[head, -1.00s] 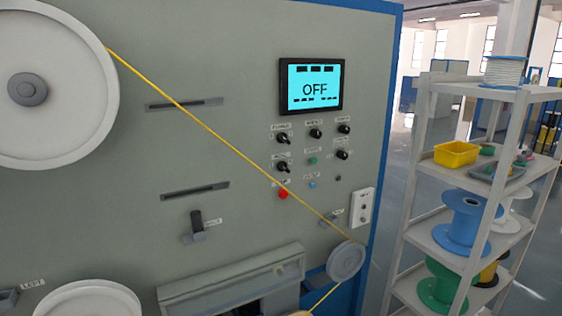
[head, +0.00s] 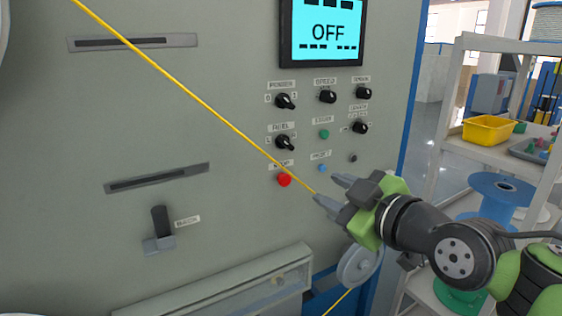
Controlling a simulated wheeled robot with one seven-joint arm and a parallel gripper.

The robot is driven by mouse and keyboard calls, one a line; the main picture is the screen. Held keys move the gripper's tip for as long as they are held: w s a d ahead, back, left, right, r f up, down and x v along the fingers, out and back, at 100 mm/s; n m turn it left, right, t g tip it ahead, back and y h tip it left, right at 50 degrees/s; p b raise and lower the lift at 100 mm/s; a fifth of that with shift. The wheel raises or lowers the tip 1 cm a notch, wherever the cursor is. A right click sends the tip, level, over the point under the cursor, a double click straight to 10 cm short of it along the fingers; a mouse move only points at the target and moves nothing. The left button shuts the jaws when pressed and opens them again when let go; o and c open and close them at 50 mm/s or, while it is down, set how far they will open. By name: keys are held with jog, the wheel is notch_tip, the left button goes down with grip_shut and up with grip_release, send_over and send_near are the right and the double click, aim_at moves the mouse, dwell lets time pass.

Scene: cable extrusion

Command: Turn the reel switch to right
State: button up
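The reel switch (head: 285,142) is a black rotary knob on the grey machine panel, under a small REEL label, in the lower left of the knob group. The side it points to is too small to tell for sure. My gripper (head: 326,188) is to the right of and below the switch, apart from it. Its two grey fingers point left and are spread with nothing between them, so it is open.
A yellow cable (head: 200,95) runs diagonally across the panel, passing near my fingertips. A red button (head: 284,180) sits below the reel switch, and the power knob (head: 285,101) above it. The screen (head: 326,30) reads OFF. A shelf with a yellow bin (head: 488,130) stands right.

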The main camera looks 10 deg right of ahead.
aim_at(289, 145)
jog(key=shift+n+t+y, duration=0.3)
jog(key=shift+n+t, duration=0.6)
jog(key=x, duration=0.5)
jog(key=d+r+x, duration=0.1)
jog(key=x, duration=0.5)
jog(key=d+x, duration=0.1)
jog(key=x, duration=0.5)
jog(key=shift+w+r+p, duration=0.25)
jog(key=shift+r+p, duration=0.15)
jog(key=shift+s, duration=0.1)
grip_shut()
